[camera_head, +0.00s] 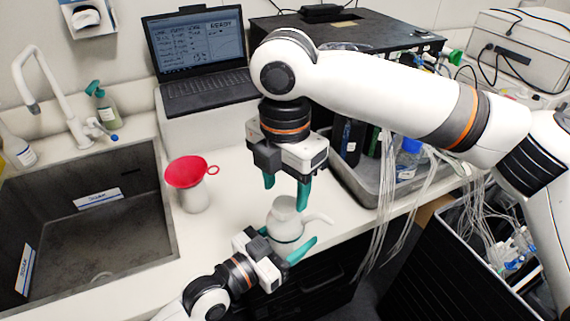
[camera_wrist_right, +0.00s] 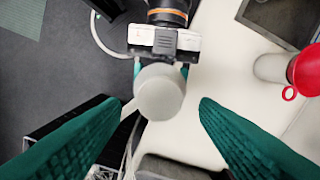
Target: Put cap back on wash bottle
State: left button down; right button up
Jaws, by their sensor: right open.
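A white wash bottle (camera_head: 284,227) with a rounded top and a side spout (camera_head: 319,217) stands at the counter's front edge. Its pale top also shows in the right wrist view (camera_wrist_right: 158,92). I cannot tell whether its top is a separate cap. My left gripper (camera_head: 283,246) has its teal fingers on both sides of the bottle, shut on it. My right gripper (camera_head: 287,195) is open and empty, pointing down just above the bottle.
A white bottle (camera_head: 195,198) with a red funnel (camera_head: 188,171) in its mouth stands to the left. A sink (camera_head: 95,225) lies further left. A laptop (camera_head: 200,50) is behind, and a grey tray (camera_head: 365,190) is to the right. Thin tubes hang over the counter's front edge.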

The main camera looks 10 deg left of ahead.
aim_at(285, 203)
jog(key=shift+f, duration=1.55)
jog(key=c, duration=1)
jog(key=m, duration=0.8)
jog(key=o, duration=1.2)
jog(key=shift+c, duration=0.2)
notch_tip(285, 203, up, 12)
